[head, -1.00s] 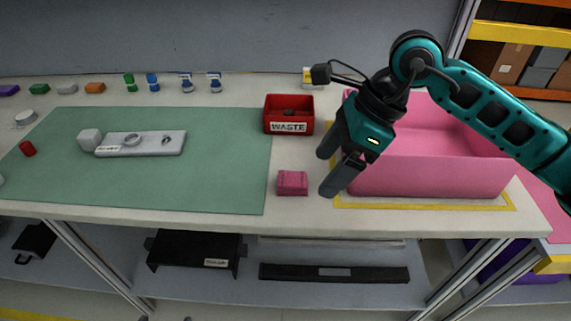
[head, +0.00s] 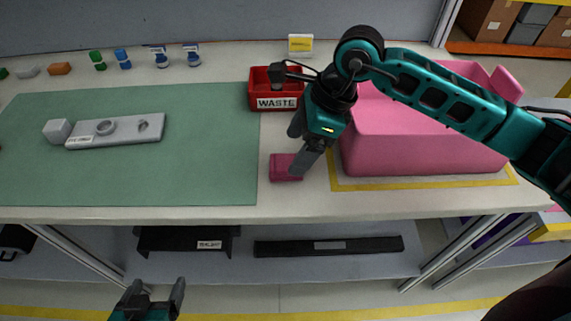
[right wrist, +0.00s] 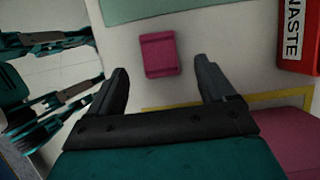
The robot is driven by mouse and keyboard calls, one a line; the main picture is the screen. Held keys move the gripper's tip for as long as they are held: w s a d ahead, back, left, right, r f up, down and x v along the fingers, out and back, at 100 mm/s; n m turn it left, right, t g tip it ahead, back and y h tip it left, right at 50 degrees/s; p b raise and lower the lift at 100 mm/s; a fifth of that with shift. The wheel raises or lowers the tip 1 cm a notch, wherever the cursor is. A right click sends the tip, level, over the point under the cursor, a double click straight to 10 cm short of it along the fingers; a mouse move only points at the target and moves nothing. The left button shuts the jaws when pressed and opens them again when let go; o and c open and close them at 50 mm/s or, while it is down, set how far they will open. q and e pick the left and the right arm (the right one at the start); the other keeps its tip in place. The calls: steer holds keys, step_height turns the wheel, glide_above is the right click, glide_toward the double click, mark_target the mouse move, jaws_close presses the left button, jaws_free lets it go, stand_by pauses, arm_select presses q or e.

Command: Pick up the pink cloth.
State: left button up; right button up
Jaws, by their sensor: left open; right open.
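The pink cloth (head: 284,168) is a small folded block on the pale tabletop, just right of the green mat. In the right wrist view the cloth (right wrist: 160,55) lies ahead of the fingertips, between their lines and apart from them. My right gripper (head: 297,152) is open and empty; in the head view its fingers overlap the cloth's right side. It also shows in the right wrist view (right wrist: 163,78). My left gripper (head: 158,290) is open and empty, low at the bottom of the head view, in front of the table.
A red waste bin (head: 275,103) stands behind the cloth. A large pink bin (head: 425,155) stands to the right inside a yellow outline. The green mat (head: 200,180) holds a grey part (head: 115,131). A shelf (head: 290,265) runs below the tabletop.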

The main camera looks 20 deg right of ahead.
mark_target(287, 162)
steer(key=x, duration=0.4)
steer(key=shift+a+f, duration=0.2)
steer(key=shift+f, duration=0.1)
steer(key=c, duration=1.1)
